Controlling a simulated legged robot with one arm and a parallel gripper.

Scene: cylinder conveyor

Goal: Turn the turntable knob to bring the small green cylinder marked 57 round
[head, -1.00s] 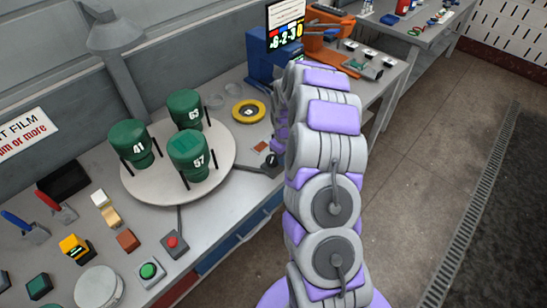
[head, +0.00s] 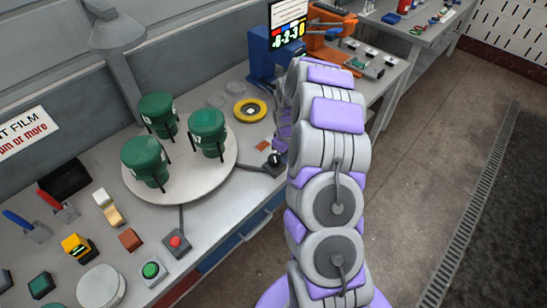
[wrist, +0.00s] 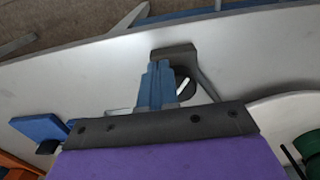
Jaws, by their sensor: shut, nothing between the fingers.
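The round white turntable (head: 205,180) on the bench carries three green cylinders: one at front left (head: 145,160), one at the back (head: 158,114), one at right (head: 207,132). No numbers are legible on them now, so I cannot tell which is 57. The dark knob (head: 274,160) sits on a small base right of the turntable. My gripper (head: 283,135) is at the knob, partly hidden by my arm. In the wrist view my gripper's blue fingers (wrist: 158,80) are shut and empty, beside or over the knob (wrist: 185,87); contact is unclear.
A red button (head: 175,241) and a green button (head: 150,270) stand in front of the turntable. A blue stand with a screen (head: 288,25) is at the back.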

